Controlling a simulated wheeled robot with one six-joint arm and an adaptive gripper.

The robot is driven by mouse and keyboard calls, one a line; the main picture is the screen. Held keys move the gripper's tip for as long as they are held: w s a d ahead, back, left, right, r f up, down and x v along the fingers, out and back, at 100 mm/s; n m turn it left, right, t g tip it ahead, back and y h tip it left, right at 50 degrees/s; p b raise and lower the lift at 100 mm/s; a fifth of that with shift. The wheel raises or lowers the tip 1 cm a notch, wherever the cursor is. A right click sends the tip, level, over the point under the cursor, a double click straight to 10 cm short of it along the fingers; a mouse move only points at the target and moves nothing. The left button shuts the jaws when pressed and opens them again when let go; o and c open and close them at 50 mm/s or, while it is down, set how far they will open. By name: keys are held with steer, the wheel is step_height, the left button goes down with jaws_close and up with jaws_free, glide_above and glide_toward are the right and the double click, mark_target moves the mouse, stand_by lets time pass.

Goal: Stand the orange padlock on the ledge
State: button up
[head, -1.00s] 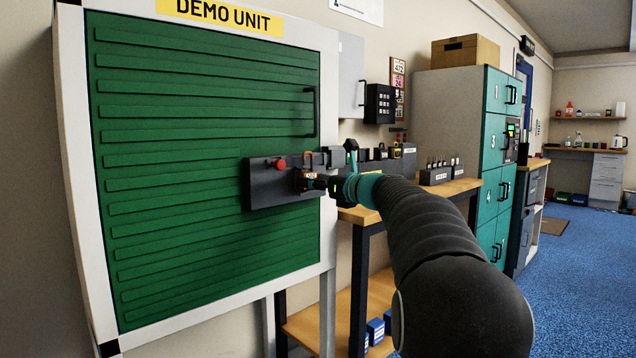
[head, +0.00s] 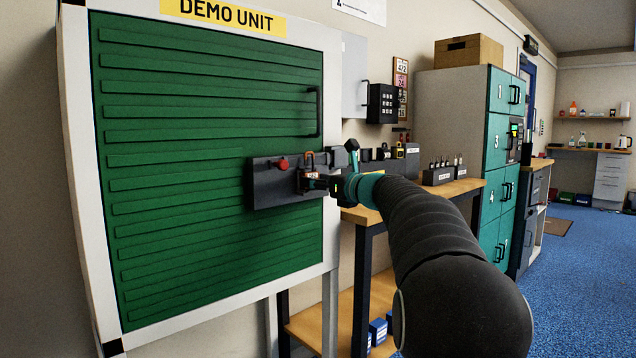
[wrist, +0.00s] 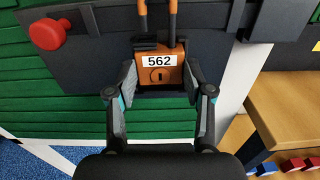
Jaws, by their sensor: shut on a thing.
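The orange padlock (wrist: 172,75) is upright in the wrist view, with a white 562 label, a keyhole and its shackle pointing up. It also shows small in the head view (head: 310,174), in front of the dark panel (head: 262,190) on the green shutter. My gripper (wrist: 161,78) is shut on the padlock, one finger on each side of its body. A dark narrow ledge (wrist: 165,93) shows just under the padlock in the wrist view. I cannot tell whether the padlock's base touches it. A dark piece covers part of the padlock's top left.
A red button (head: 282,164) sticks out left of the padlock. A wooden bench (head: 455,190) stands to the right, with several dark blocks and padlocks at its back. A teal locker (head: 503,165) stands beyond it. Blue floor is open at right.

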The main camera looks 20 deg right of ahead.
steer(key=shift+f, duration=0.15)
stand_by(0.6)
steer(key=o, duration=1.2)
steer(key=shift+c, duration=0.2)
steer(key=shift+f, duration=0.1)
steer(key=b+v, duration=0.2)
steer(key=v, duration=0.7)
